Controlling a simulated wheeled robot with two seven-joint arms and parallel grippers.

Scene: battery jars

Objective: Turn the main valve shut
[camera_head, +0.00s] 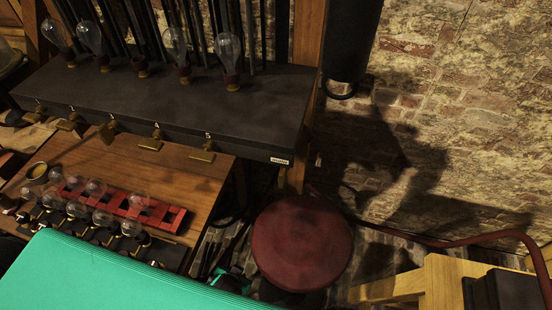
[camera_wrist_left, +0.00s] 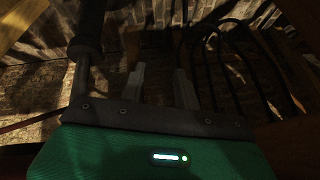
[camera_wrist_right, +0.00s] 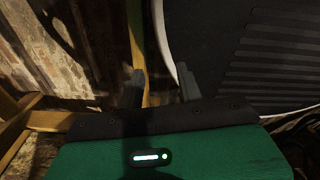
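I cannot make out a main valve for certain in any view. The dark bench (camera_head: 180,100) at upper left has a row of brass levers along its front edge, including one at the right end (camera_head: 203,153), and a small white label (camera_head: 279,161) whose text is too small to read. My left gripper (camera_wrist_left: 160,85) shows in the left wrist view with its two fingers apart and nothing between them. My right gripper (camera_wrist_right: 160,88) shows in the right wrist view, also with fingers apart; a wooden post stands behind the gap. Neither gripper is clearly seen in the head view.
Glass bulbs (camera_head: 229,55) stand on the bench. Below it, a wooden table (camera_head: 150,175) holds a red rack (camera_head: 165,213) and glass jars. A round red stool-like disc (camera_head: 302,243) stands right of it. A red pipe (camera_head: 480,238) and wooden frame (camera_head: 440,280) lie right, before a brick wall.

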